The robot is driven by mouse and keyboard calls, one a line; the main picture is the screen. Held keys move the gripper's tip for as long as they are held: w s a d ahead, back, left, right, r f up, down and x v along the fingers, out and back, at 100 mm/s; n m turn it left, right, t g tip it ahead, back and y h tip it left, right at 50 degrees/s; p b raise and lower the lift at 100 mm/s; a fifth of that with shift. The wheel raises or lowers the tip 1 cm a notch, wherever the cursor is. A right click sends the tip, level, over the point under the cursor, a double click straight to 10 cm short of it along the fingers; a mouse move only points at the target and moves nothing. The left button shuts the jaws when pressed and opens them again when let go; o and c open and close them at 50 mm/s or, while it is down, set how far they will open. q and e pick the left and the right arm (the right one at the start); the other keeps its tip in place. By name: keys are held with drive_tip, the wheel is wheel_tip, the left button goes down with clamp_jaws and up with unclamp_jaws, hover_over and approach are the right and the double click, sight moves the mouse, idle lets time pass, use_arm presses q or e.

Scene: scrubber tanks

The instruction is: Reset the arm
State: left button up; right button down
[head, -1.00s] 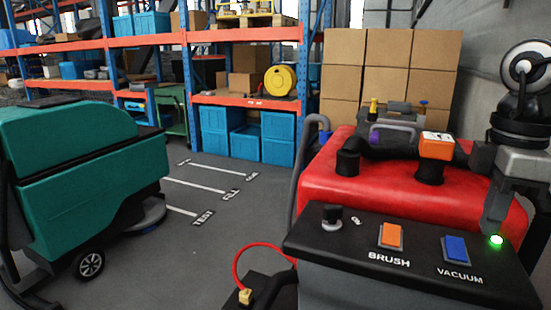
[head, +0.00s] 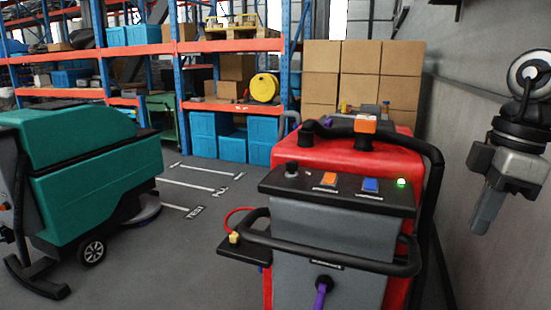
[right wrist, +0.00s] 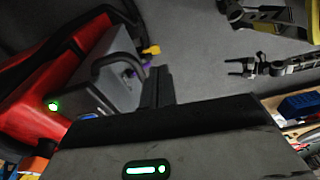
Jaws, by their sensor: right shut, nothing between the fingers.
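My right gripper (head: 480,222) hangs at the right of the head view, pointing down, shut and empty. It appears to the right of the red scrubber (head: 290,147) and clear of its control panel (head: 335,190). The panel has an orange switch (head: 329,179), a blue switch (head: 370,185) and a lit green lamp (head: 401,183). In the right wrist view the shut fingers (right wrist: 158,86) show against the floor. A dark, gripper-like part (right wrist: 255,67) there may be my left gripper; its jaw state is unclear. The head view shows no left gripper.
A teal scrubber (head: 90,185) stands at left. Blue-and-orange shelves (head: 235,105) and stacked cartons (head: 360,70) are behind. A grey wall (head: 500,270) is close at right. A black handlebar (head: 330,258) juts from the red scrubber. Floor between the scrubbers is open.

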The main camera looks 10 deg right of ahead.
drive_tip(key=w+d+f+m+t+y, duration=0.3)
drive_tip(key=f+m+t+y, duration=0.1)
drive_tip(key=f+y, duration=0.5)
drive_tip(key=w+a+f+m+t+y, duration=0.1)
drive_tip(key=w+a+f+y, duration=0.25)
drive_tip(key=a+y, duration=0.3)
drive_tip(key=w+d+r+t+h, duration=0.7)
drive_tip(key=w+d+t+h, duration=0.35)
drive_tip(key=t, duration=0.35)
drive_tip(key=d+f+g+h, duration=0.4)
drive_tip(key=d+f+h, duration=0.6)
drive_tip(key=d+h, duration=0.25)
drive_tip(key=s+a+f+g+y, duration=0.25)
drive_tip(key=s+a+f, duration=0.25)
drive_tip(key=a+f, duration=0.6)
drive_tip(key=s+a+f+g+y, duration=0.1)
drive_tip(key=s+a+f+y, duration=0.2)
drive_tip(key=s+a+f, duration=0.55)
drive_tip(key=s+a+f+m+g+y, duration=0.1)
drive_tip(key=s+a+f+m, duration=0.1)
drive_tip(key=s+a, duration=0.4)
drive_tip(key=s+a+f+m+g+y, duration=0.1)
drive_tip(key=s+a+f, duration=0.3)
drive_tip(key=a, duration=0.9)
drive_tip(key=s+y, duration=0.1)
drive_tip(key=s, duration=0.1)
drive_tip(key=shift+s+a+m, duration=0.2)
drive_tip(key=shift+s+m, duration=0.1)
drive_tip(key=shift+m, duration=0.1)
